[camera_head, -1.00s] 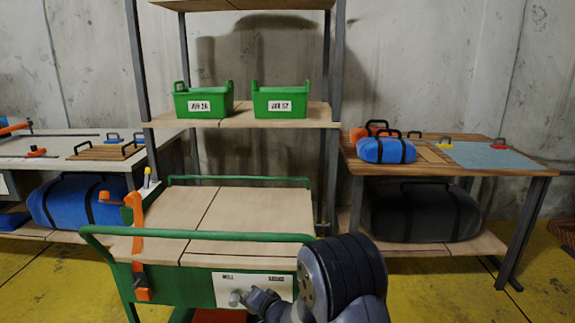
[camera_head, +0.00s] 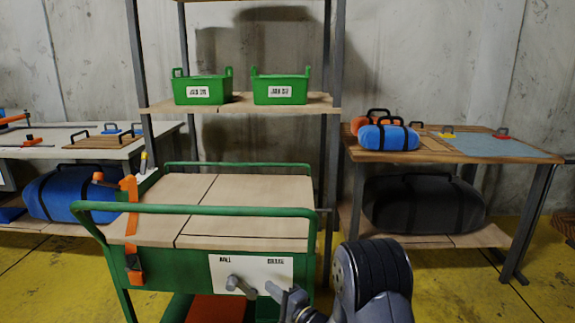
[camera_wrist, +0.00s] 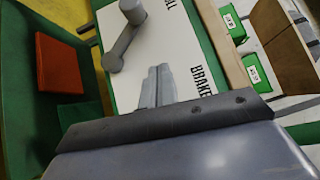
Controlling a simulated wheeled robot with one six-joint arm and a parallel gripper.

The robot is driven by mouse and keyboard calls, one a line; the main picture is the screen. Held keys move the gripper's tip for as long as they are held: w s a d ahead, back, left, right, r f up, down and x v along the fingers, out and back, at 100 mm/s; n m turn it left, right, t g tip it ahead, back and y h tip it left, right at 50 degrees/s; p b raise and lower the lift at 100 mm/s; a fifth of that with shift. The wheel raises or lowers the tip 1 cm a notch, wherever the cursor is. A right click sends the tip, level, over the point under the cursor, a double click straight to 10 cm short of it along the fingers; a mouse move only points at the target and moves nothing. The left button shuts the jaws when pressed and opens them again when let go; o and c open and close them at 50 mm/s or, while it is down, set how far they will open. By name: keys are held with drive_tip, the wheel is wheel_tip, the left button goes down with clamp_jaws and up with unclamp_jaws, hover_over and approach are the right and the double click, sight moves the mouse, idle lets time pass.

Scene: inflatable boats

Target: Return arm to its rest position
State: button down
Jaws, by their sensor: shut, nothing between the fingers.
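My gripper (camera_head: 272,290) is shut and empty in front of the cart's end. In the wrist view, its closed fingers (camera_wrist: 157,82) point at the white panel (camera_wrist: 165,45). A grey lever (camera_head: 240,286) sits on this white panel (camera_head: 272,268) of the green cart (camera_head: 185,272). The lever slants down to the right, and the gripper is just right of it, apparently apart. The lever also shows in the wrist view (camera_wrist: 120,40), beyond the fingers. My arm is bent, low at the picture's bottom, right of the cart.
A shelf (camera_head: 240,104) behind holds two green bins (camera_head: 202,90) (camera_head: 281,89). A right table (camera_head: 440,152) carries a blue bag (camera_head: 388,137), with a dark bag (camera_head: 424,203) below. A left bench (camera_head: 55,151) stands beside the cart.

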drive_tip(key=d+f+m+t+b, duration=0.1)
drive_tip(key=m+b, duration=0.1)
drive_tip(key=d+f+m+t+y+b, duration=0.1)
drive_tip(key=f+b, duration=0.1)
drive_tip(key=shift+d+f+m+t, duration=0.1)
drive_tip(key=shift+m+t, duration=0.3)
drive_tip(key=shift+d, duration=0.1)
